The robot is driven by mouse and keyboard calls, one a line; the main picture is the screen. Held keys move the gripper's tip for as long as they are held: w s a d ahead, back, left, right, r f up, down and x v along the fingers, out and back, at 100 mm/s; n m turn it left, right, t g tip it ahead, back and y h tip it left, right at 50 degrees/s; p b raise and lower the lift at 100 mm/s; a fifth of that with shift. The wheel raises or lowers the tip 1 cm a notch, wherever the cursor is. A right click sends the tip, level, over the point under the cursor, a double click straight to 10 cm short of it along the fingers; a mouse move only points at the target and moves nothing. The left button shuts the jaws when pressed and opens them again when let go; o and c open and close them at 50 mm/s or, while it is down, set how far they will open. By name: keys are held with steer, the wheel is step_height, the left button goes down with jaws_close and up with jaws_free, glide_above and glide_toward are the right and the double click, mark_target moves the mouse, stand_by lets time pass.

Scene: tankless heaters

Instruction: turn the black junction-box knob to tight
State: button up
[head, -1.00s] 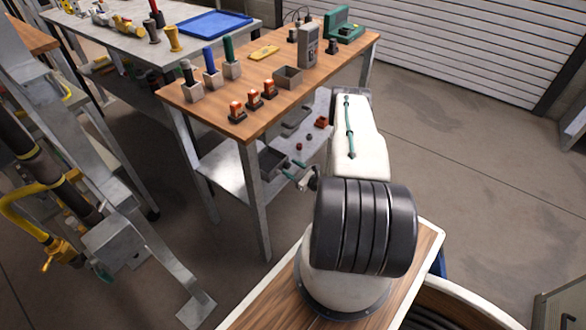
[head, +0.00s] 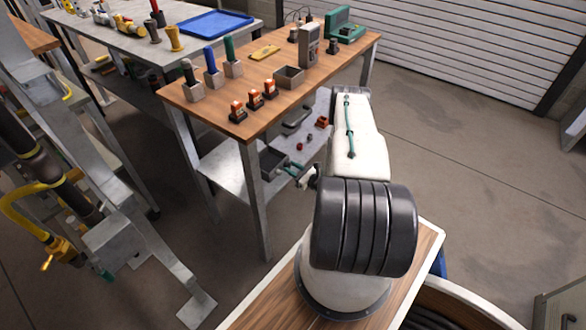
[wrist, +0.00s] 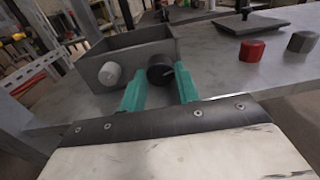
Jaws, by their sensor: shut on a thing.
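In the wrist view, the grey open-topped junction box (wrist: 128,54) stands on the metal shelf. Its near face carries a white knob (wrist: 110,74) on the left and the black knob (wrist: 159,75) on the right. A pale mark shows at the black knob's right edge. My gripper (wrist: 158,80) has its teal fingers on either side of the black knob and is shut on it. In the head view, the box (head: 272,161) is on the lower shelf, and the teal fingers (head: 293,168) reach its right side. The black knob is too small to make out there.
A red knob (wrist: 251,50) and a dark grey knob (wrist: 302,41) lie on the shelf to the right. A flat dark plate (wrist: 252,27) lies behind them. The wooden workbench top (head: 215,108) is above the shelf, with a metal leg (head: 254,200) nearby.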

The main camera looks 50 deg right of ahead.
steer(key=shift+d+m, duration=0.1)
steer(key=shift+m, duration=2)
steer(key=o, duration=1)
steer(key=shift+s, duration=0.1)
steer(key=shift+c, duration=0.2)
steer(key=s, duration=0.7)
steer(key=shift+s+r, duration=0.15)
steer(key=shift+s, duration=0.2)
steer(key=shift+s, duration=0.1)
